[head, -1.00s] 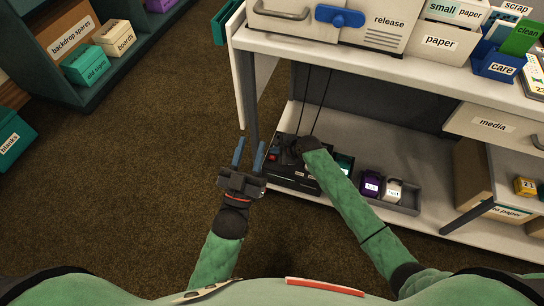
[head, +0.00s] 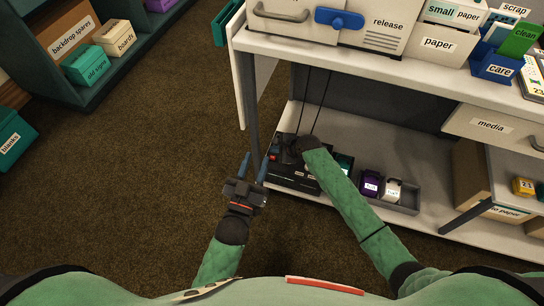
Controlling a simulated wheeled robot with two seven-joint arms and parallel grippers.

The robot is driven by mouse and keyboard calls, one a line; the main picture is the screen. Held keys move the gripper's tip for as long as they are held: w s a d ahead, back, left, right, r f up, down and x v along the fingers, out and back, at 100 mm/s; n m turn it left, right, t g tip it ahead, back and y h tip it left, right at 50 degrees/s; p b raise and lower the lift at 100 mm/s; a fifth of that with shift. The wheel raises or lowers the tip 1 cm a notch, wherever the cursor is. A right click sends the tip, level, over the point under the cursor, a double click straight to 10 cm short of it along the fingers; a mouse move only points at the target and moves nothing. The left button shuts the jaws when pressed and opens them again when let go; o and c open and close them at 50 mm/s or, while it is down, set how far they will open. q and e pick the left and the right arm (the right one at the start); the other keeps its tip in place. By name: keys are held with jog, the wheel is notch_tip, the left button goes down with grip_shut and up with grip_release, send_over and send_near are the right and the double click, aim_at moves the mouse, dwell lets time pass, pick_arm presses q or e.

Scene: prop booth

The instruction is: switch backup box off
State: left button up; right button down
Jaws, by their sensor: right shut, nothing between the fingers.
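The backup box appears to be the black box (head: 292,179) on the lower shelf, with a small red part (head: 273,158) at its left end. I cannot read a label on it or tell the position of its switch. My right gripper (head: 281,146) is over the back of the box, shut and empty, partly hidden by its own wrist. I cannot tell whether it touches the box. My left gripper (head: 253,169) is open and empty, its blue fingers spread, in front of the box's left end beside the shelf leg.
Two dark cables (head: 318,100) hang behind the box. A grey tray (head: 406,205) with a purple item (head: 371,185) and a white item (head: 393,190) lies to its right. The shelf leg (head: 252,105) stands at the left. The white worktop (head: 450,72) overhangs.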

jog(key=shift+r+p, duration=0.35)
jog(key=shift+p, duration=0.05)
jog(key=shift+r+p, duration=0.25)
jog(key=shift+p, duration=0.05)
jog(key=shift+r+p, duration=0.3)
pick_arm(q)
jog(key=s+f+g, duration=0.3)
jog(key=f, duration=0.6)
jog(key=s+f+g+y, duration=0.1)
jog(key=s+f+g, duration=0.2)
jog(key=f, duration=0.7)
jog(key=s+f+g+y, duration=0.1)
jog(key=s+f+g, duration=0.3)
jog(key=f, duration=0.5)
jog(key=shift+a+f+p, duration=0.25)
jog(key=shift+p, duration=0.05)
pick_arm(e)
jog(key=shift+r, duration=0.25)
